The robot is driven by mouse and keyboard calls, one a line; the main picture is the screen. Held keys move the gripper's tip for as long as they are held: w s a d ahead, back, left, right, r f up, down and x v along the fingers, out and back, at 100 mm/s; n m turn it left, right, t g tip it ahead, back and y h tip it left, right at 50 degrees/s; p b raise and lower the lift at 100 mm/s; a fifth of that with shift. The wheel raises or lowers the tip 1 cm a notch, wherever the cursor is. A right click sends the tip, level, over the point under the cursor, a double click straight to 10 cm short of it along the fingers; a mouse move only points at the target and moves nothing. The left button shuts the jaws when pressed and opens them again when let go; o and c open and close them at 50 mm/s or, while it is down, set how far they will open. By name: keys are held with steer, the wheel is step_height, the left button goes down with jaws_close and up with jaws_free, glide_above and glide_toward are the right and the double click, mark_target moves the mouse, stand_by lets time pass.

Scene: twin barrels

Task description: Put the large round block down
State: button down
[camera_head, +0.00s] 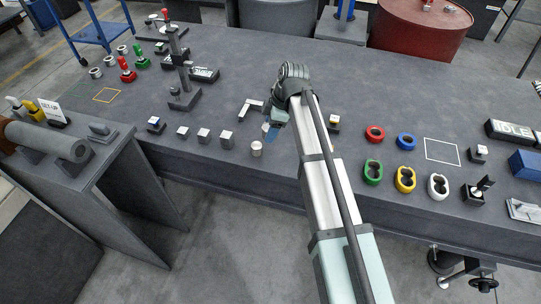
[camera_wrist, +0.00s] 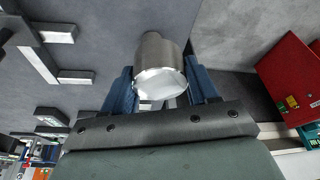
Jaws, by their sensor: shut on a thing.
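Silver square blocks (camera_head: 226,139) stand in a row to the left. A grey angled piece (camera_head: 251,108) lies behind. Coloured rings (camera_head: 405,179) and a white outlined square (camera_head: 441,151) are on the right. The table (camera_head: 300,60) has free room behind my gripper.

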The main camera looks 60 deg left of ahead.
mark_target(267, 156)
steer(key=shift+f+n, duration=0.1)
steer(key=shift+n, duration=0.2)
steer(key=shift+f, duration=4.85)
steer(key=shift+f, duration=0.15)
steer(key=shift+c, duration=1.5)
jaws_free()
steer(key=v, duration=1.2)
steer(key=shift+w, duration=0.1)
